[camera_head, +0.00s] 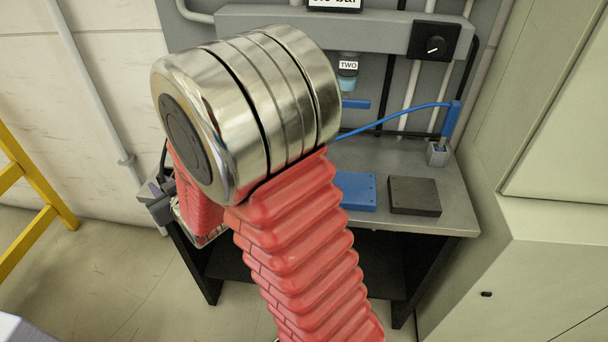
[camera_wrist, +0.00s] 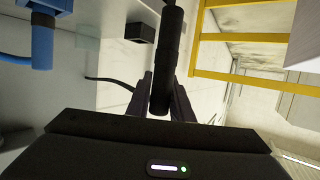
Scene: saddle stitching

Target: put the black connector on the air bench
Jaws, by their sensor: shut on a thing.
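The black connector (camera_wrist: 164,60) is a dark cylinder with its long side upright in the wrist view. My gripper (camera_wrist: 162,98) is shut on it, with a dark finger on each side. The connector cannot be made out clearly there. The bench has a grey top and dark legs, and my arm covers much of its left half.
A blue block (camera_head: 357,192) and a dark block (camera_head: 414,195) lie on the bench top. A blue plug (camera_head: 451,118) with a blue hose stands at its back right. A yellow frame (camera_head: 42,215) stands at the left; a pale cabinet (camera_head: 510,250) borders the right.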

